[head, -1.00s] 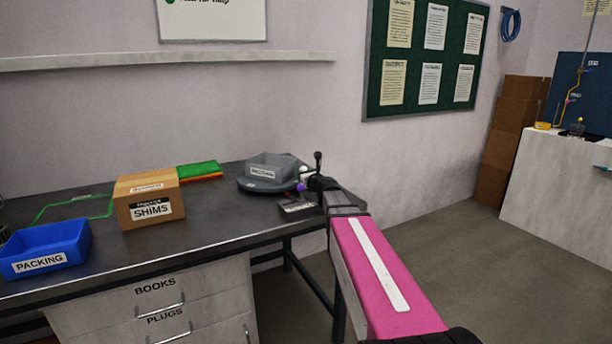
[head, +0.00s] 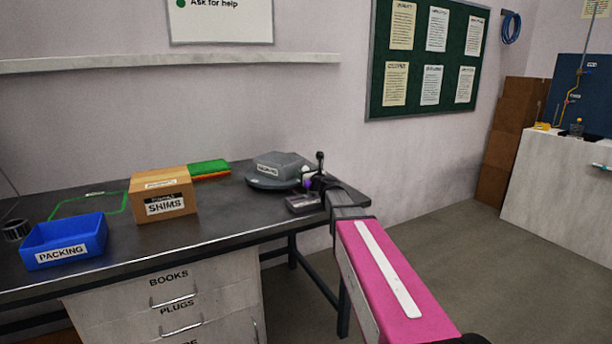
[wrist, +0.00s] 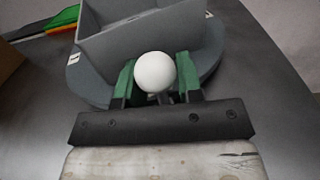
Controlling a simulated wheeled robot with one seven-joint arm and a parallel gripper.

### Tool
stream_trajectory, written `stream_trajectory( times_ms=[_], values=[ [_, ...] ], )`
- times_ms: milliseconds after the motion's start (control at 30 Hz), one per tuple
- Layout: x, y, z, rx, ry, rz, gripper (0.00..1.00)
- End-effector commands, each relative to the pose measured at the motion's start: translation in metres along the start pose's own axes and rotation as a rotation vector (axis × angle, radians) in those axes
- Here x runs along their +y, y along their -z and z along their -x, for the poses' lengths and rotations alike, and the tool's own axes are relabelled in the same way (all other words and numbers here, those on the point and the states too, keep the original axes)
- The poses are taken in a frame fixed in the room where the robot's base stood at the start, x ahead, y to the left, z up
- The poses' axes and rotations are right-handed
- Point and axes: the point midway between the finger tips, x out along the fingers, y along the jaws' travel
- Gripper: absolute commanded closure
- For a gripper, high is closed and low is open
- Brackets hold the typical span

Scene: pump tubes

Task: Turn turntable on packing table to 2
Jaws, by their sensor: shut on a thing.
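The turntable (head: 262,182) is a round grey disc at the right end of the dark packing table, with a grey labelled bin (head: 284,163) on it. In the wrist view the turntable's rim (wrist: 88,82) carries small white marks, whose digits I cannot read. A white ball knob (wrist: 154,71) stands at the turntable's near edge. My gripper (wrist: 157,82) is shut on the knob, with one green finger on each side of it. In the head view my gripper (head: 314,183) is at the turntable's right side and hides part of the knob.
A cardboard SHIMS box (head: 163,195), a blue PACKING bin (head: 65,241) and green and orange flat items (head: 208,169) are on the table (head: 120,262). The wall is behind; floor is open at right.

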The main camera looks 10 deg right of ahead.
Motion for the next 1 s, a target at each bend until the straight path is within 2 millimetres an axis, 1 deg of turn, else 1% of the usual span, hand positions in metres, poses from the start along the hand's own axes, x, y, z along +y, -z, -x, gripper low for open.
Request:
stream_trajectory(
  times_ms=[600,633,667,700,1000],
  values=[
    [0.0020,-0.0007,-0.0029,-0.002,-0.007,0.001,1.00],
    [0.0020,-0.0008,-0.0029,-0.002,-0.007,0.001,0.57],
    [0.0020,-0.0008,-0.0029,-0.002,-0.007,0.001,0.47],
    [0.0018,-0.0007,-0.0029,-0.002,-0.006,0.001,0.42],
    [0.0011,-0.0020,-0.0018,-0.001,-0.003,0.000,0.42]
  ],
)
